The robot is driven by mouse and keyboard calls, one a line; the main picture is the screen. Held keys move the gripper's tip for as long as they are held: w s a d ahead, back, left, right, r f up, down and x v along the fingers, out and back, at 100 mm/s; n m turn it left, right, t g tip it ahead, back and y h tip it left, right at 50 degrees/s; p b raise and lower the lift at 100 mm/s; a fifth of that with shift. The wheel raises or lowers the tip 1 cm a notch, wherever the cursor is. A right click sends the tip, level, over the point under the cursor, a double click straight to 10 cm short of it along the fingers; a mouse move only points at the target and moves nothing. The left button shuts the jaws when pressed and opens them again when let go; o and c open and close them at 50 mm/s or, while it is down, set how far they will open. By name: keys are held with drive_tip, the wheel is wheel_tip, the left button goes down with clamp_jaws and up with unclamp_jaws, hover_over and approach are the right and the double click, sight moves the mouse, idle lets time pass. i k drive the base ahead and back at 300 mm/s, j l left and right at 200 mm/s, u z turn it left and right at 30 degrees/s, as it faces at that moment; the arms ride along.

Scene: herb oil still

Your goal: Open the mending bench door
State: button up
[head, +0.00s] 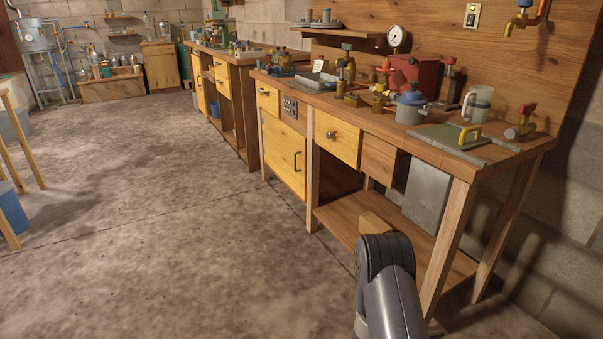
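A wooden workbench (420,120) stands on the right, close to me; I cannot tell from any label whether it is the mending bench. A yellow wooden door (280,152) is at its left end, under a small drawer. The door appears shut, flush with the bench front. Its dark bar handle (297,162) is upright near the door's right edge. Part of my arm shows at the lower right, in front of the bench's lower shelf and apart from the door. My gripper is not in view.
A yellow drawer (337,138) with a round knob is right of the door. Tools, a gauge (396,37) and a jug (478,104) are on or above the bench. A wooden block (372,222) lies on the lower shelf. The floor (170,210) left of the bench is clear.

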sight(285, 148)
drive_tip(key=i+j, duration=0.3)
drive_tip(key=i, duration=0.15)
drive_tip(key=i+j, duration=0.3)
drive_tip(key=i, duration=0.15)
drive_tip(key=i+j+u, duration=0.1)
drive_tip(key=i+j, duration=0.2)
drive_tip(key=i, duration=0.2)
drive_tip(key=i+j, duration=0.25)
drive_tip(key=i, duration=0.2)
drive_tip(key=i+j, duration=0.25)
drive_tip(key=i, duration=0.2)
drive_tip(key=i+j+u, duration=0.1)
drive_tip(key=i+j, duration=0.2)
drive_tip(key=i, duration=0.2)
drive_tip(key=i+j, duration=0.2)
drive_tip(key=i, duration=0.25)
